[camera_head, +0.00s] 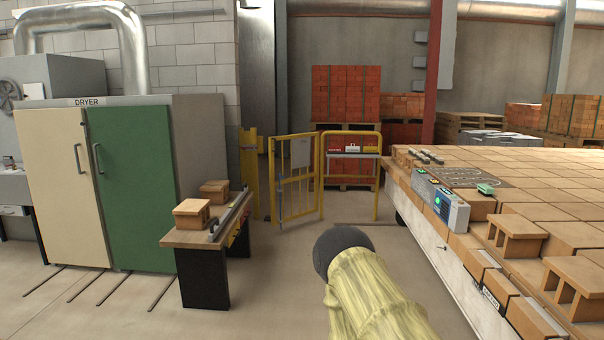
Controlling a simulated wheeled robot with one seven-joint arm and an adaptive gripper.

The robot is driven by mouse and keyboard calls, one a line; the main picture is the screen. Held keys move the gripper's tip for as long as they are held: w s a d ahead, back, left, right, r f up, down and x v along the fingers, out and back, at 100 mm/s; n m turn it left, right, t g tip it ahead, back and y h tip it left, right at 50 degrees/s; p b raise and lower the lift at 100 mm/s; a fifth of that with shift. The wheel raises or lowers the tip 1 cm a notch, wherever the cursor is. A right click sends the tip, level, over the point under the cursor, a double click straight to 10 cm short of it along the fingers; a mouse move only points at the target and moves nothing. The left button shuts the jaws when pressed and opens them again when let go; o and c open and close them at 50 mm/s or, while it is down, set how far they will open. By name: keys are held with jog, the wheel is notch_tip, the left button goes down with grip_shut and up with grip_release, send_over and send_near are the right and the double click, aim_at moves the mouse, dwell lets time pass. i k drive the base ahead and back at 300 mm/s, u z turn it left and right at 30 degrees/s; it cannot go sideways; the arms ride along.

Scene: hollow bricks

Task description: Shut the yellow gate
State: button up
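The yellow gate (297,179) stands in the middle distance, a barred frame with a pale plate on its upper part. Its right side is by the yellow rail frame, and its left edge looks nearer to me, so it appears swung open towards me. A yellow post (250,185) stands to its left, with a narrow gap between them in the picture. My arm, in a pale yellow ribbed sleeve with a dark round end, rises from the bottom centre, well short of the gate. My gripper's fingers do not show.
A bench (204,238) with bricks stands front left, before the green-doored dryer (130,190). A large brick-covered table (455,262) fills the right. A yellow rail frame (377,190) with a shelf of boxes adjoins the gate. Open floor lies between bench and table.

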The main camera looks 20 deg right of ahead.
aim_at(300, 146)
jog(key=z, duration=0.15)
jog(key=i, duration=0.7)
jog(key=z, duration=0.4)
jog(key=i, duration=1.6)
jog(key=z, duration=0.3)
jog(key=i, duration=3.2)
jog(key=u, duration=0.7)
jog(key=i, duration=1.65)
jog(key=u, duration=0.6)
jog(key=i, duration=0.4)
jog(key=u, duration=0.05)
